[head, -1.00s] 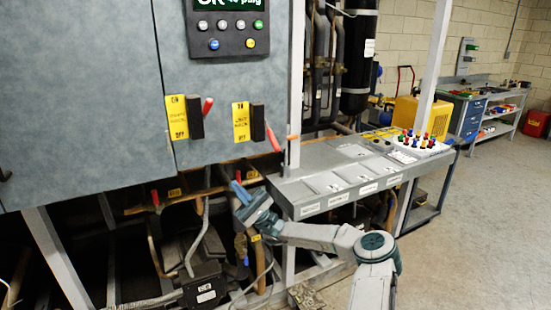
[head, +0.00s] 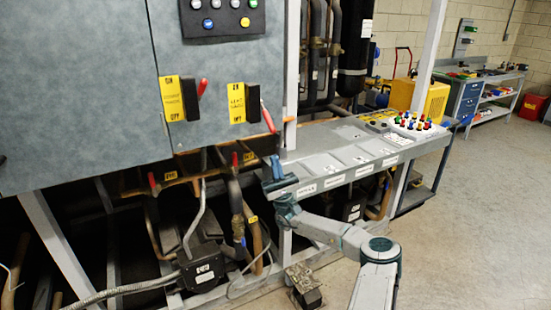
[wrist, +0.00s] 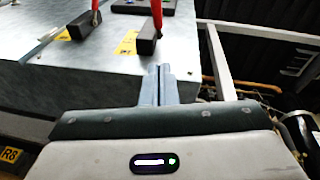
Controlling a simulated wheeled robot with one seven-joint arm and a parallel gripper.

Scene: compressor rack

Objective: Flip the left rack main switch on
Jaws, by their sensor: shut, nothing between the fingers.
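Two dark switch blocks with yellow labels sit on the grey cabinet's lower front. The left switch (head: 190,99) has its red handle (head: 202,87) tilted up and right. The right switch (head: 252,103) has its red handle (head: 268,117) pointing down and right. In the wrist view the left switch (wrist: 80,25) and right switch (wrist: 147,39) are ahead, beyond the fingers. My gripper (head: 276,166) is below and right of the right switch, apart from both. In the wrist view its fingers (wrist: 158,72) are shut and empty.
A button panel (head: 222,17) is above the switches. A grey shelf (head: 335,140) with labelled fronts juts out right behind my gripper. Pipes and valves with red handles (head: 152,182) lie below the cabinet. A white upright post (head: 291,80) stands right of the cabinet.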

